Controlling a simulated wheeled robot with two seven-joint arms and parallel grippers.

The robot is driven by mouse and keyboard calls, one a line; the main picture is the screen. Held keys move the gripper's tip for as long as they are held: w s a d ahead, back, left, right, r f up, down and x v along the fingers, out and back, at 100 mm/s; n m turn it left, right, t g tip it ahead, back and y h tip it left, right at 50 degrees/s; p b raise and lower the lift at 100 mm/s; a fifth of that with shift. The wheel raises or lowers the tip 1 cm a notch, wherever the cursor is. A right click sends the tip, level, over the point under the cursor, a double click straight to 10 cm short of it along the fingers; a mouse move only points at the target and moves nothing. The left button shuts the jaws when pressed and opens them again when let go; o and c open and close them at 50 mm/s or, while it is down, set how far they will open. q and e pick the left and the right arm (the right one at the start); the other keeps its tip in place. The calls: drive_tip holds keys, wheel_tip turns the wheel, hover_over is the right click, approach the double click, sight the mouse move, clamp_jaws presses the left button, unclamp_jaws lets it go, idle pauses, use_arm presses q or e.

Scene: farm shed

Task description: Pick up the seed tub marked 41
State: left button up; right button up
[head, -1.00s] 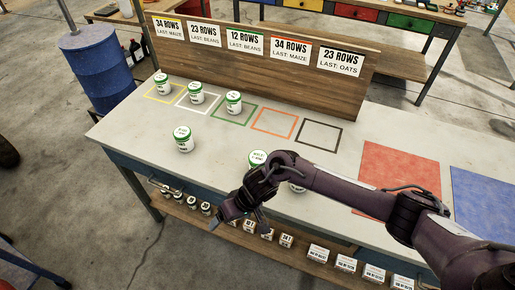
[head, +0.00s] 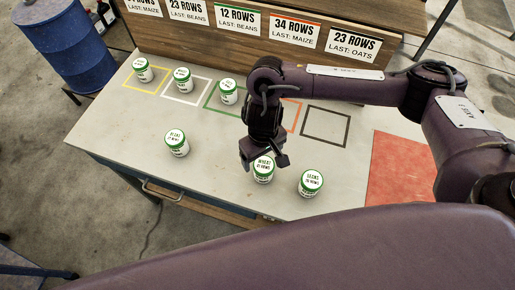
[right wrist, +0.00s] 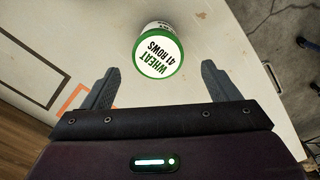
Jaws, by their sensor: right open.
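The seed tub marked 41 (right wrist: 158,56) is white with a green rim, and its lid reads "WHEAT 41 ROWS" in the right wrist view. In the head view this tub (head: 263,170) stands upright near the table's front edge. My right gripper (head: 262,160) is open just above and behind it. In the right wrist view its two fingers (right wrist: 158,85) are spread, with the tub just beyond the tips, between their lines. Nothing is between the fingers. My left gripper is not in view.
Another tub (head: 311,183) stands close to the right of it, and one (head: 176,142) stands to the left. Several tubs stand in or near coloured outlines, such as the white outline (head: 205,93). A wooden board (head: 200,45) with row signs rises behind. A red mat (head: 400,170) lies at right.

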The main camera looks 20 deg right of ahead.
sight(264, 166)
drive_tip(key=shift+f, duration=0.5)
drive_tip(key=f, duration=0.1)
drive_tip(key=s+f, duration=0.1)
drive_tip(key=f, duration=0.1)
drive_tip(key=shift+d+b, duration=0.2)
drive_tip(key=shift+b, duration=0.1)
drive_tip(key=f, duration=0.2)
drive_tip(key=shift+w+f, duration=0.2)
drive_tip(key=shift+f, duration=0.55)
drive_tip(key=c, duration=0.8)
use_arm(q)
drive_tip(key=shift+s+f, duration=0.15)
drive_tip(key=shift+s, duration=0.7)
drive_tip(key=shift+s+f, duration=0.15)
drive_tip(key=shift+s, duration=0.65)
use_arm(e)
drive_tip(key=shift+r, duration=0.1)
drive_tip(key=c, duration=0.3)
drive_tip(key=shift+c, duration=0.2)
